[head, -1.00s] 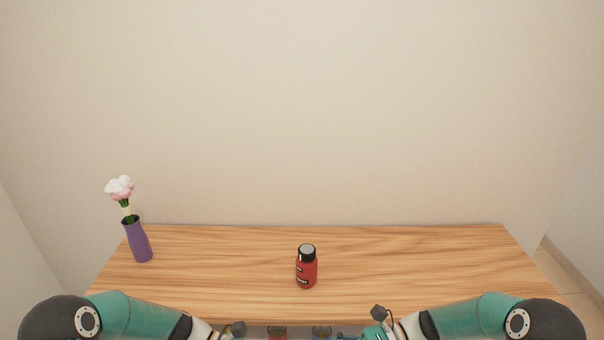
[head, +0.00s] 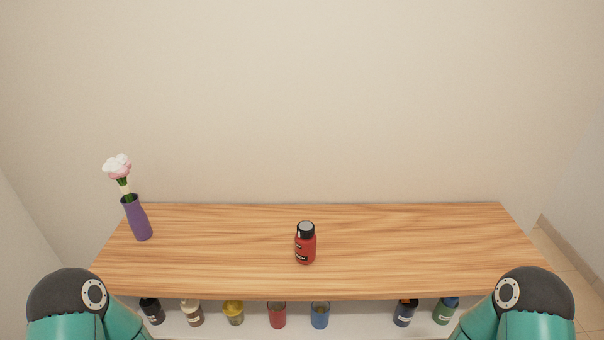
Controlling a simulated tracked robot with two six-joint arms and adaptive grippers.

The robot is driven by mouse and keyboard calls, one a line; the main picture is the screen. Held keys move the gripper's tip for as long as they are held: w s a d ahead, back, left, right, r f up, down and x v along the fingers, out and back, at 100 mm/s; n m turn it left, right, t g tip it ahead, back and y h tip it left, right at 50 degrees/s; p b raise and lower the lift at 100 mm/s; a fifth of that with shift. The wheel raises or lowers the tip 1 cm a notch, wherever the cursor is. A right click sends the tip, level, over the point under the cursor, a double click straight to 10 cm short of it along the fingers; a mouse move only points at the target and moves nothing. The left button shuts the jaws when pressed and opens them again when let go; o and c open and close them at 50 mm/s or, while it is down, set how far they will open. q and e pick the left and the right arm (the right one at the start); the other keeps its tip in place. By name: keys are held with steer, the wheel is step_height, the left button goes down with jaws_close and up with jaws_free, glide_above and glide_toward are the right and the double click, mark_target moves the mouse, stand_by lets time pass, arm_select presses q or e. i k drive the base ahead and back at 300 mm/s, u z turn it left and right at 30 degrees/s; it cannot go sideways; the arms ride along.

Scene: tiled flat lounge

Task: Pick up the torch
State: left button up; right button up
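I cannot make out a torch in the head view. A red bottle (head: 306,247) with a black and grey cap stands upright near the middle of the wooden table top (head: 420,245); it carries a dark label. Only upper links of my two arms show, at the lower left and lower right corners. Both my grippers are out of the picture, so their state is hidden.
A purple vase (head: 137,220) with pale flowers (head: 117,168) stands at the table's left end. A lower white shelf holds a black bottle (head: 152,311), a cream jar (head: 192,313), a yellow jar (head: 233,313), red (head: 277,316) and blue (head: 320,316) glasses, and bottles (head: 404,314) (head: 445,312).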

mark_target(305, 249)
steer(key=u, duration=1.85)
steer(key=i, duration=0.1)
steer(key=z, duration=2.85)
steer(key=k, duration=0.95)
steer(key=u, duration=0.95)
steer(key=i, duration=1)
